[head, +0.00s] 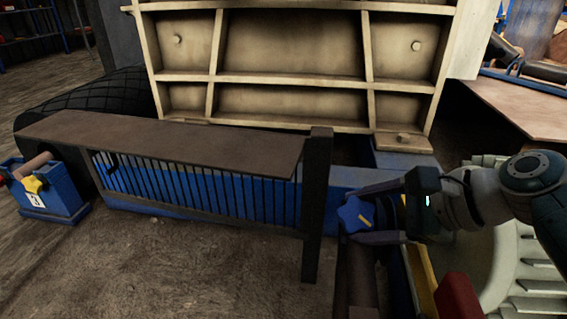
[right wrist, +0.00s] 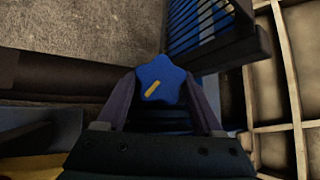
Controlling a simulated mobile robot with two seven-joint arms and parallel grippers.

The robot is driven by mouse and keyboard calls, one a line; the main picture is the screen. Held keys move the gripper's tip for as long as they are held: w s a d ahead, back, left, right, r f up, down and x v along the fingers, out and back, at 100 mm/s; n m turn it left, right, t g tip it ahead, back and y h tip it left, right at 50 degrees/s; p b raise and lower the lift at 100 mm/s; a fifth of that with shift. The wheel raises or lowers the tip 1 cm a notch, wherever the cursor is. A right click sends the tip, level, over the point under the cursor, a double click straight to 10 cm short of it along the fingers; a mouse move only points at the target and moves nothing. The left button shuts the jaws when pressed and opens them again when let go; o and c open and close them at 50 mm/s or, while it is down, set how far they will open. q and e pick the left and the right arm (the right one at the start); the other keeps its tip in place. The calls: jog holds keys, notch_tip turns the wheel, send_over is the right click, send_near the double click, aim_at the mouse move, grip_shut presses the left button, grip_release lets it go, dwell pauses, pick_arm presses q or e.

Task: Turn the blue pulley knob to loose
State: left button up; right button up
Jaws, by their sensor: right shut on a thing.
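The blue pulley knob (head: 355,214) is star-shaped with a yellow mark on its face. It stands at the right end of the blue beam in the head view. My right gripper (head: 372,212) reaches it from the right, with one finger above and one below, shut on it. In the right wrist view the knob (right wrist: 161,80) sits between the two fingertips, its yellow mark slanting up to the right. My left gripper is not in view.
A dark post (head: 316,205) stands just left of the knob, beside a barred guard (head: 190,185) with a brown top. The cream ribbed crusher body (head: 290,45) rises behind. A blue box with a yellow star knob (head: 34,185) stands at far left. Bare floor lies in front.

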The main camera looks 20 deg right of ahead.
jog(key=n+g+p, duration=0.2)
jog(key=p, duration=0.1)
jog(key=shift+w+d+r+n+y, duration=0.1)
jog(key=shift+r+n+y, duration=0.2)
jog(key=shift+r, duration=0.05)
jog(key=shift+f+n+g+p, duration=0.3)
jog(key=shift+n+g, duration=0.3)
jog(key=shift+n, duration=0.3)
jog(key=o, duration=1.4)
jog(key=shift+r, duration=0.1)
jog(key=p+v, duration=0.8)
jog(key=v, duration=0.2)
